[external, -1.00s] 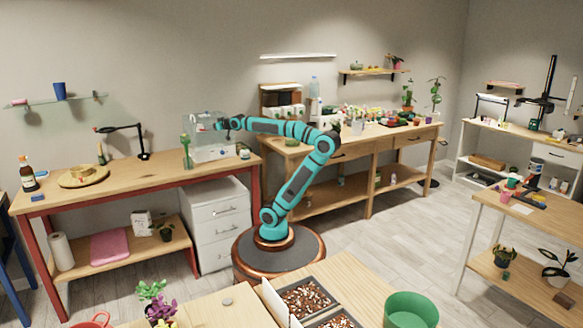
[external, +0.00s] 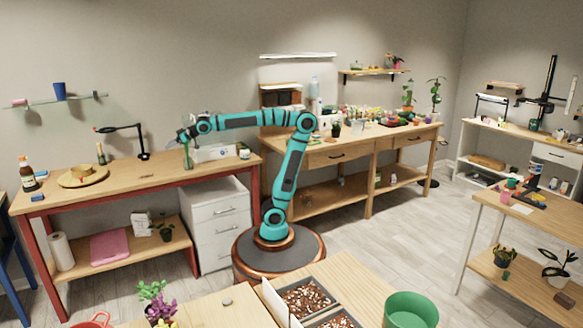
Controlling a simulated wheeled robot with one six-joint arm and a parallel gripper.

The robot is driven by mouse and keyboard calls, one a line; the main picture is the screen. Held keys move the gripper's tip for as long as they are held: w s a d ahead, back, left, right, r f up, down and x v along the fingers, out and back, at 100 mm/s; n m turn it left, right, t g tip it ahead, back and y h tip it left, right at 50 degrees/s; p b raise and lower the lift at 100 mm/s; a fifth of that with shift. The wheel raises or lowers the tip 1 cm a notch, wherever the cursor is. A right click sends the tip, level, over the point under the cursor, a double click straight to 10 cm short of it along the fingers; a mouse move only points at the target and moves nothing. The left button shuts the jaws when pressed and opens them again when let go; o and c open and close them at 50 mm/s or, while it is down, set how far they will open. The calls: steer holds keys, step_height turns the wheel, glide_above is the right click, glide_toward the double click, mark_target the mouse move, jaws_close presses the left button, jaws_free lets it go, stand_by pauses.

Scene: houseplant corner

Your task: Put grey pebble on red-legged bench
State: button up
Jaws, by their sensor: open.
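The red-legged bench (external: 115,183) stands at the left, with a wooden top and a lower shelf. A small grey rounded thing, which looks like the grey pebble (external: 227,301), lies on the wooden table at the front. My gripper (external: 183,138) is over the right part of the red-legged bench, close to the top of a green bottle-like thing (external: 187,157). It is open; I see nothing held in it, though it is small in view. I cannot tell whether it touches the green thing. The pebble is far from my gripper.
Soil trays (external: 306,297) and a green pot (external: 410,310) stand on the front table.

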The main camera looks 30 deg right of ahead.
steer(key=s+a+f+n+g, duration=0.1)
steer(key=s+a+n+g, duration=0.1)
steer(key=s+a, duration=0.5)
steer(key=s+a+f+n+g, duration=0.1)
steer(key=s+a+n+g, duration=0.15)
steer(key=s, duration=0.85)
steer(key=n+g+h, duration=0.6)
steer(key=n, duration=0.3)
glide_above(228, 299)
steer(key=w+d, duration=0.8)
steer(key=w, duration=0.1)
step_height(228, 299, down, 11)
steer(key=x, duration=1.7)
steer(key=shift+s+d+f, duration=0.1)
steer(key=shift+d+f, duration=0.1)
steer(key=shift+f, duration=0.15)
steer(key=shift+c, duration=0.2)
steer(key=c, duration=1.1)
